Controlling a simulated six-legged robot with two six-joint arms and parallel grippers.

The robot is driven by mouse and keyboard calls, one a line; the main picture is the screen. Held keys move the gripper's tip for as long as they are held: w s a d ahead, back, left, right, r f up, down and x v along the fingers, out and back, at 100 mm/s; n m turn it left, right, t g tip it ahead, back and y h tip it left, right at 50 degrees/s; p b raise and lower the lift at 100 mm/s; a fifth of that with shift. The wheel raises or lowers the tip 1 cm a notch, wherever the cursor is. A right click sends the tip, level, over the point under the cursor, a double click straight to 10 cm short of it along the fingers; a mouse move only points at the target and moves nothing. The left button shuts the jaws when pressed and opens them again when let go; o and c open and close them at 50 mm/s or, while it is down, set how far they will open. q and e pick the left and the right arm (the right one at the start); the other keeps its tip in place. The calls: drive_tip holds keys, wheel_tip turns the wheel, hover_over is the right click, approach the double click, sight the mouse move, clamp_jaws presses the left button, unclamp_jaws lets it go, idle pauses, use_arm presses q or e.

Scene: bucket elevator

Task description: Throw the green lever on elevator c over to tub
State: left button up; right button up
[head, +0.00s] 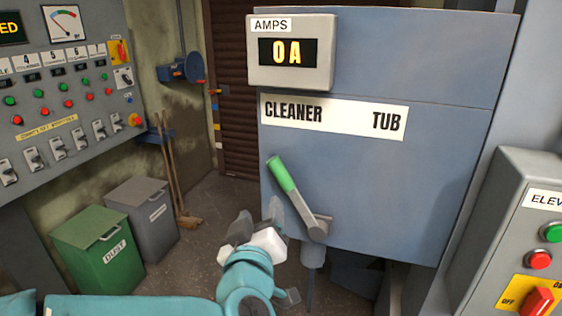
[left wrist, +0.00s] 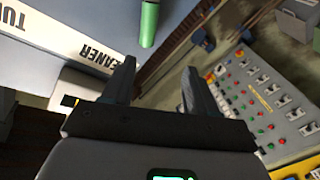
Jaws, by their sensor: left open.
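The lever has a green grip (head: 282,174) on a grey metal arm, pivoted low on the front of the blue-grey elevator housing (head: 355,185). It leans up and left, toward the CLEANER end of the CLEANER / TUB label (head: 334,117). My left gripper (head: 258,218) is open and empty, below and left of the green grip, apart from it. In the left wrist view the green grip (left wrist: 149,24) shows beyond the open fingers (left wrist: 158,68), near the top edge. My right gripper is not in view. No letter naming the elevator is readable.
An AMPS meter (head: 291,52) reading 0A sits above the label. A control box (head: 515,240) with buttons and a red switch stands at right. A control panel (head: 75,100) hangs at left, above a green DUST bin (head: 103,245) and a grey bin (head: 143,215).

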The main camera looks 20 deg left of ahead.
use_arm(q)
wheel_tip(320, 180, up, 2)
drive_tip(key=s, duration=0.2)
drive_tip(key=p, duration=0.3)
approach(274, 167)
drive_tip(key=shift+t, duration=0.3)
drive_tip(key=x, duration=0.9)
drive_tip(key=shift+f, duration=0.3)
drive_tip(key=shift+w+a+r+h+p, duration=0.1)
drive_tip(key=shift+w+a+h+p, duration=0.05)
drive_tip(key=shift+w+h+p, duration=0.2)
drive_tip(key=shift+w, duration=0.25)
drive_tip(key=shift+s, duration=0.15)
clamp_jaws()
